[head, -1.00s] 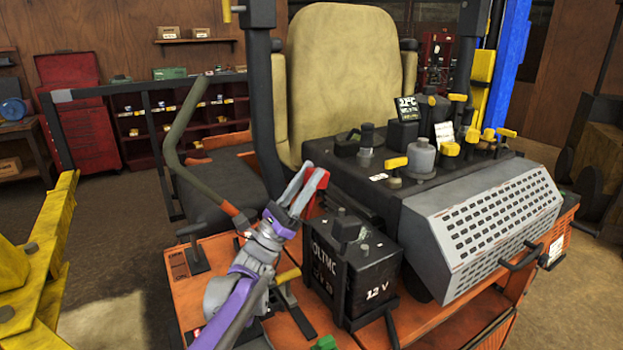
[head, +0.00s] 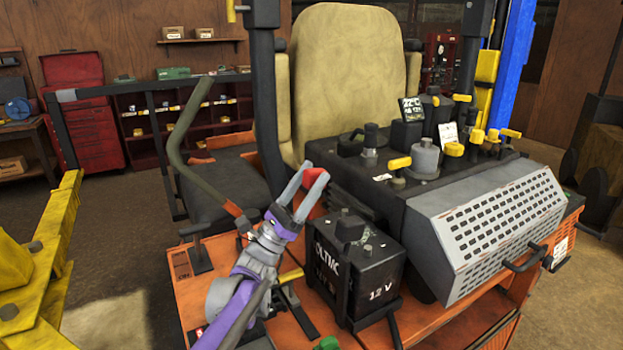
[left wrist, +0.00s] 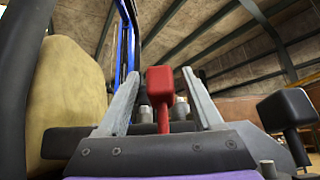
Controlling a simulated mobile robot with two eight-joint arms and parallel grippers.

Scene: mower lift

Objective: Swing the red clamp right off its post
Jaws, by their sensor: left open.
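The red clamp (head: 313,178) shows at the top left of the black battery, partly hidden by my gripper. In the left wrist view the clamp (left wrist: 161,84) is a red block on a thin red stem, upright between the two fingers, with a gap on each side. My left gripper (head: 309,171) is open around the clamp, above the battery's left rear corner. In the left wrist view its grey fingers stand either side of the red block. The battery (head: 372,283) is marked 12 V and sits in a black frame. The clamp's post is hidden. My right gripper is not in view.
A black console (head: 425,175) with yellow-topped levers stands behind the battery. A perforated grey cover (head: 495,230) lies to the right. A bent handrail (head: 182,140) rises at the left, near a tan seat (head: 345,75). Yellow steelwork (head: 35,270) fills the left edge.

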